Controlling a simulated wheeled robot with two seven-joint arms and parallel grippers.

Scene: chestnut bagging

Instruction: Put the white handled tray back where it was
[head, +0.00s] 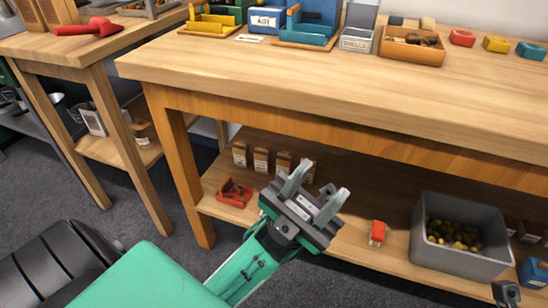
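I cannot make out a white handled tray for certain in the head view. A pale tray-like container (145,9) shows at the top edge, on the left bench, and is cut off by the frame. My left gripper (318,188) is in front of the right bench's lower shelf. Its two grey fingers stand apart with nothing between them. A small dark part of my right gripper (507,293) shows at the lower right corner; its fingers cannot be made out.
The right bench top (300,75) is clear along its front. Coloured bins and a wooden tray of chestnuts (412,48) line its back. A grey crate of chestnuts (455,259), a red holder (234,193) and a red object (377,233) stand on the lower shelf.

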